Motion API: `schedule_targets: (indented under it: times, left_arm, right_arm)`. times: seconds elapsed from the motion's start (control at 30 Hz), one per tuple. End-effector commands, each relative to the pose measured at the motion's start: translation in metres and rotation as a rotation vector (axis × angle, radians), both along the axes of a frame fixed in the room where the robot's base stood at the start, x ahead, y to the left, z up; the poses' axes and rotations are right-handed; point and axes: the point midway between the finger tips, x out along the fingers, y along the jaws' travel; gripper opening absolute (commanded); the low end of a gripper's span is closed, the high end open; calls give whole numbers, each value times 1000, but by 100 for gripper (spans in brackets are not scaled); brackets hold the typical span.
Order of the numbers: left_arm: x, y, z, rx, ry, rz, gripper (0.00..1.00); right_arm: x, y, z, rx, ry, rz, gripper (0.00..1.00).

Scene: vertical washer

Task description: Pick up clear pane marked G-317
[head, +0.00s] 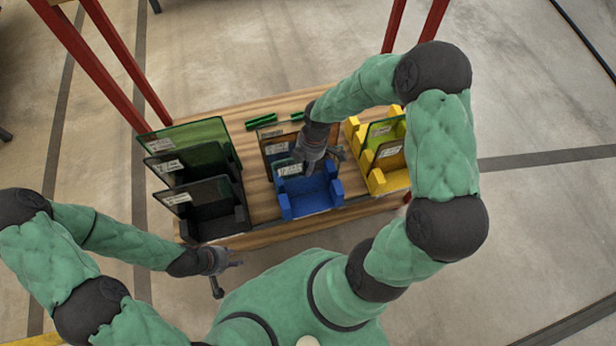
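The pane labels are too small to read, so I cannot confirm which is G-317. A pale, clear-looking pane (289,169) with a white label stands at the front of the panes in the blue rack (309,206). Brownish panes (275,133) stand behind it. My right gripper (322,166) is over the blue rack, at the right side of the pale pane. Its fingers look spread, and it hides part of the panes; contact cannot be told. My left gripper (226,275) is open and empty in front of the table, left of my body.
A black rack (214,222) with dark green panes (200,137) stands left on the wooden table (250,187). A yellow rack (384,182) with green and amber panes stands right. Green strips (261,121) lie at the back. Red posts (90,65) rise behind the table.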

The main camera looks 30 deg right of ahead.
Motion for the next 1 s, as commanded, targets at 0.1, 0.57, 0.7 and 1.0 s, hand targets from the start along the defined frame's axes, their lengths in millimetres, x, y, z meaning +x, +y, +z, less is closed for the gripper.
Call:
schedule_targets:
  times: [0.1, 0.57, 0.7, 1.0]
  left_arm:
    - [0, 0, 1, 0, 0, 0, 40]
    - [0, 0, 1, 0, 0, 0, 40]
    - [0, 0, 3, 0, 0, 0, 40]
    - [0, 0, 24, 0, 0, 0, 40]
  right_arm:
    - [0, 0, 1, 0, 0, 0, 26]
    - [1, -1, 2, -1, -4, -2, 0]
    - [2, -1, 8, -1, -5, -2, 0]
    - [2, -1, 57, -2, -7, -1, 0]
